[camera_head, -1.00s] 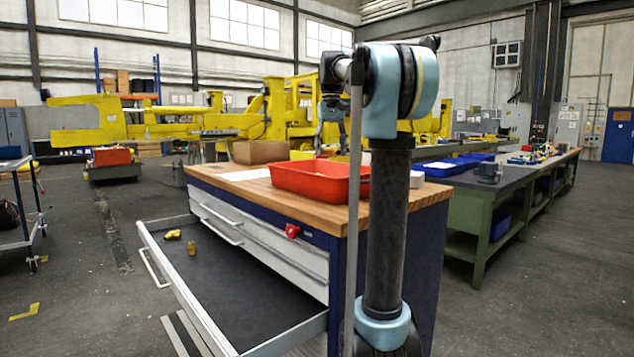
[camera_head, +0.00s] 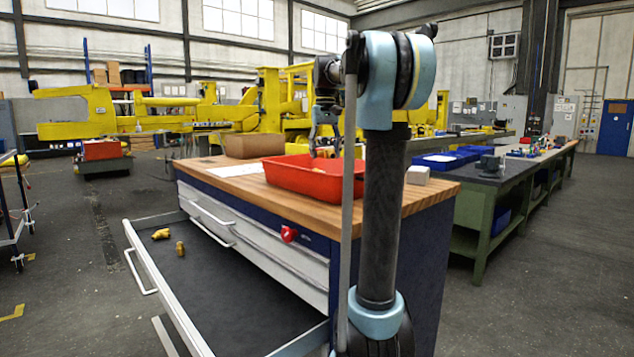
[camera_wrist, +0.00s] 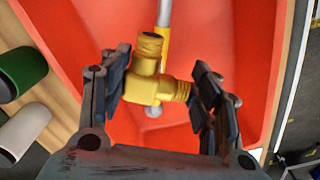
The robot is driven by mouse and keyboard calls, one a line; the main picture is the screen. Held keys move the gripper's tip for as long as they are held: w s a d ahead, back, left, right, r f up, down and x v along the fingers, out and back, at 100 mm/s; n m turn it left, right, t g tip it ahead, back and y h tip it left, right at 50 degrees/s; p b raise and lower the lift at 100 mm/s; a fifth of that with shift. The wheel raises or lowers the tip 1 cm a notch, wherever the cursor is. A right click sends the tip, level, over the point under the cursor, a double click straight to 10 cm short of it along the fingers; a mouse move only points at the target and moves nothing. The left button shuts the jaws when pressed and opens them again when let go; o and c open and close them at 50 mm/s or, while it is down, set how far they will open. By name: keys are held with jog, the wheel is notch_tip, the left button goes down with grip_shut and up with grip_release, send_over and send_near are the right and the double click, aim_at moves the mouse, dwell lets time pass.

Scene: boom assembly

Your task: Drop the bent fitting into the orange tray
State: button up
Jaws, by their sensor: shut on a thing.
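The bent fitting (camera_wrist: 146,83) is yellow brass with threaded ends. In the wrist view it sits between the fingers of my gripper (camera_wrist: 160,88), which is shut on it. Behind it in that view is the orange-red tray (camera_wrist: 250,50). In the head view the tray (camera_head: 300,180) stands on the wooden top of the drawer cabinet, and my gripper (camera_head: 325,150) hangs just above or at its rim. My arm covers the tray's right end.
A grey-and-yellow rod-like thing (camera_wrist: 164,18) shows in the tray behind the fitting. Two yellow fittings (camera_head: 161,234) (camera_head: 180,248) lie in the open drawer (camera_head: 220,300). Green (camera_wrist: 22,70) and grey (camera_wrist: 25,130) cylinders lie beside the tray.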

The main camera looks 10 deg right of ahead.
jog(key=shift+f, duration=0.8)
jog(key=o, duration=1.3)
jog(key=shift+o, duration=0.2)
jog(key=shift+r, duration=0.15)
notch_tip(320, 180, up, 12)
jog(key=shift+f, duration=0.2)
